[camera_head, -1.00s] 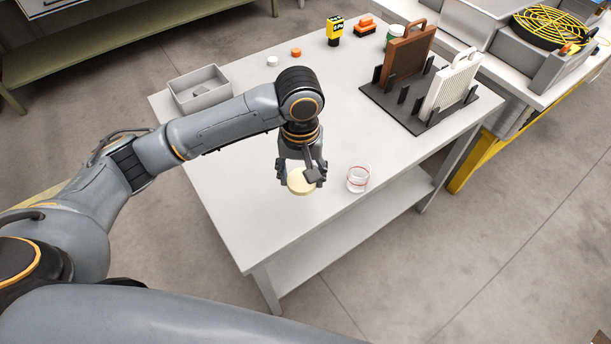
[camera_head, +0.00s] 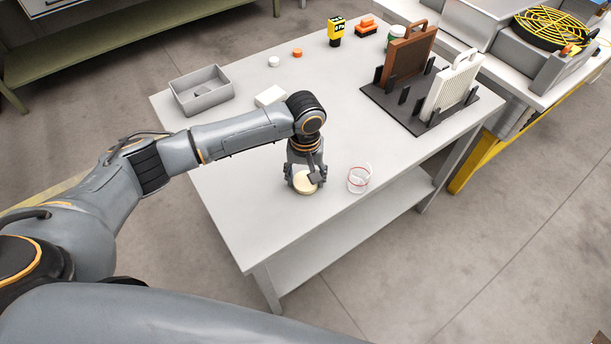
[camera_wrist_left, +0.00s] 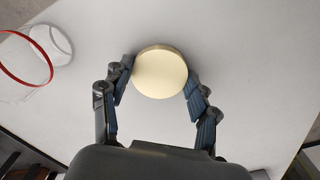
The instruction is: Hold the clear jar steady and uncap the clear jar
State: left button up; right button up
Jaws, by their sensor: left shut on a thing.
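The clear jar (camera_head: 360,178) stands on the white table near its front edge, with a red ring around it. Its top looks uncovered. It also shows at the left of the left wrist view (camera_wrist_left: 28,66). My left gripper (camera_head: 306,176) is just left of the jar and apart from it, pointing down. It is shut on a round cream lid (camera_head: 306,184), which sits between the fingertips in the left wrist view (camera_wrist_left: 160,75). I cannot tell whether the lid touches the table. My right gripper is not in view.
A grey bin (camera_head: 202,92) and a white block (camera_head: 270,96) lie behind my left arm. A black rack (camera_head: 405,120) with a brown and a white panel stands at the right. Small white and orange caps (camera_head: 297,53) lie at the back.

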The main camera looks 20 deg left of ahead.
aim_at(305, 181)
pick_arm(q)
jog(key=o, duration=1.3)
jog(key=shift+f, duration=0.1)
notch_tip(305, 181, up, 12)
jog(key=shift+r, duration=0.15)
jog(key=shift+s, duration=0.1)
